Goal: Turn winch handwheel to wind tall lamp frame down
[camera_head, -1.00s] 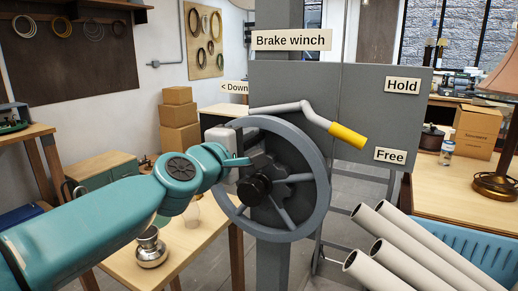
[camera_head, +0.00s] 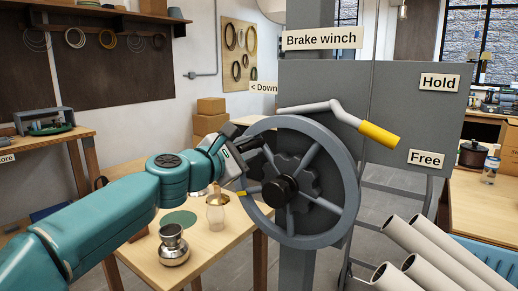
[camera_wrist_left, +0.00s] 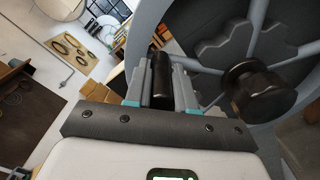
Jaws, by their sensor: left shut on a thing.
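The grey spoked winch handwheel (camera_head: 351,188) has a dark hub (camera_head: 281,188) and stands in the middle of the head view. Its rim and hub also show in the left wrist view. My left gripper (camera_head: 246,150) is at the wheel's upper left. In the wrist view, its fingers (camera_wrist_left: 161,88) are shut on a black cylindrical handle (camera_wrist_left: 161,70). A yellow mark (camera_head: 240,193) sits on the left rim. The brake lever (camera_head: 379,135) has a yellow grip beside the panel, between the Hold (camera_head: 440,82) and Free (camera_head: 426,159) signs. I cannot make out the tall lamp frame.
A "Down" sign (camera_head: 264,87) points left above the wheel. A wooden table (camera_head: 210,248) behind my left arm holds a metal pot (camera_head: 173,246) and a small glass lamp (camera_head: 216,212). Pale pipes (camera_head: 430,250) jut up at the lower right.

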